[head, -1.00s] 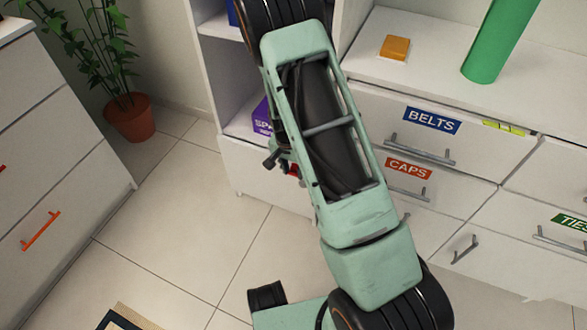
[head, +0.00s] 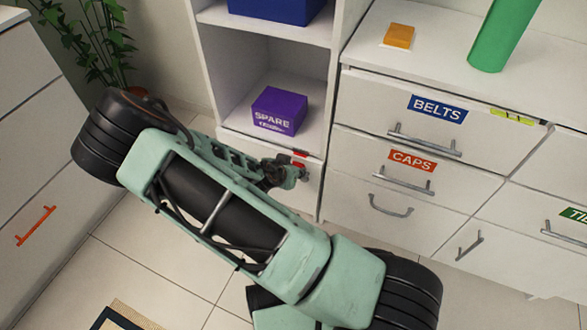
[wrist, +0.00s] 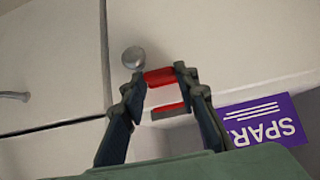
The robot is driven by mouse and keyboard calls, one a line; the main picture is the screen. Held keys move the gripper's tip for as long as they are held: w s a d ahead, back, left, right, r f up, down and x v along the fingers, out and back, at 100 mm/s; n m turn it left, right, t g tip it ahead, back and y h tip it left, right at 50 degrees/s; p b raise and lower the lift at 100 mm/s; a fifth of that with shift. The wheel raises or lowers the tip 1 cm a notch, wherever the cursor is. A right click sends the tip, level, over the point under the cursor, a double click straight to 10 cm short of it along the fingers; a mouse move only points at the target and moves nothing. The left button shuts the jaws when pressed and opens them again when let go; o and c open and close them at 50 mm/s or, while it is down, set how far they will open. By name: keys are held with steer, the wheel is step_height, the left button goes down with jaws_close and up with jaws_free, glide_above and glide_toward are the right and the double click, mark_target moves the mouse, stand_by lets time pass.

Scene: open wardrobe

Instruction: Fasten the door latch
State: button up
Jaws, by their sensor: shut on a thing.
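The latch shows in the wrist view as a red bar (wrist: 160,77) between my fingertips, with a second red strip and a grey plate just beyond it. My gripper (wrist: 160,80) is shut on the red bar. In the head view, my gripper (head: 290,172) is at the upper right corner of the low white door (head: 309,190), below the open shelf. A bit of red latch (head: 300,154) shows above it; my fingers hide the rest. A round grey knob (wrist: 133,57) is beside my left finger in the wrist view.
A purple SPARE box (head: 279,110) sits on the shelf just above the door. White drawers with grey handles, including BELTS (head: 437,109) and CAPS (head: 411,161), stand to the right. A dresser (head: 30,170) and plant (head: 88,40) are at left. Floor between is open.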

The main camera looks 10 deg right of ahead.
steer(key=shift+f+t, duration=0.2)
steer(key=shift+t, duration=0.1)
stand_by(0.4)
steer(key=o, duration=1.1)
steer(key=shift+o, duration=0.2)
steer(key=v, duration=1.2)
steer(key=shift+a, duration=0.15)
steer(key=shift+w+f, duration=0.1)
